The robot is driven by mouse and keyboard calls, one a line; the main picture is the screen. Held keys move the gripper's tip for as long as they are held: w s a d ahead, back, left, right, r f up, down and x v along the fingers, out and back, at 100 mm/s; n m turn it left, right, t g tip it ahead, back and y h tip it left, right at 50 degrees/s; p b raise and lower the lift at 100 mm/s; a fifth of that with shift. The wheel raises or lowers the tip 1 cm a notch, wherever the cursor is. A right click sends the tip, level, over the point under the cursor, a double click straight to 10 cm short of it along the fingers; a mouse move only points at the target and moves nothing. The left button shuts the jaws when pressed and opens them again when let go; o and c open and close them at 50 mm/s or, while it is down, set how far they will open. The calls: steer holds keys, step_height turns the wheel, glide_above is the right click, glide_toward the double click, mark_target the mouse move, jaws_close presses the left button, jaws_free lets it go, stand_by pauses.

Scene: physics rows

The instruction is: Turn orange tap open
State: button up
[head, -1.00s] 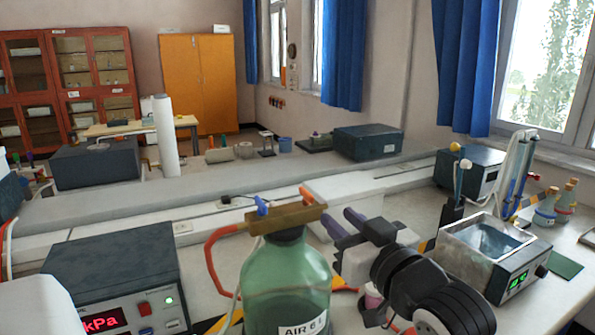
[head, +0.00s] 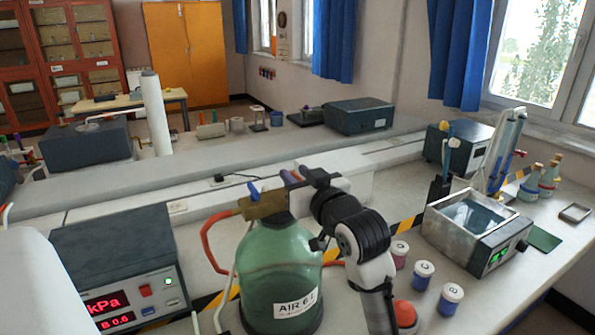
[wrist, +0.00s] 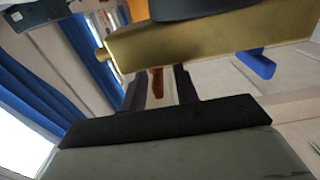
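The green bottle (head: 280,262) labelled AIR stands on the bench with a brass block (head: 262,206) across its top. A blue tap (head: 254,190) is on the block's left part; it also shows in the wrist view (wrist: 257,64). The orange tap (wrist: 157,82) shows in the wrist view between my gripper's two fingers (wrist: 160,88), with a gap visible on each side. In the head view, my gripper (head: 291,176) is at the right end of the block and largely hides the orange tap. My gripper is open; I cannot tell whether either finger touches the tap.
A kPa readout box (head: 118,265) stands left of the bottle. An orange hose (head: 208,245) loops beside the bottle. Small jars (head: 422,276) and a metal bath (head: 470,222) stand to the right. A raised grey ledge (head: 110,195) runs behind.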

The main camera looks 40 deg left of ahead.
steer(key=shift+a, duration=0.1)
jaws_close()
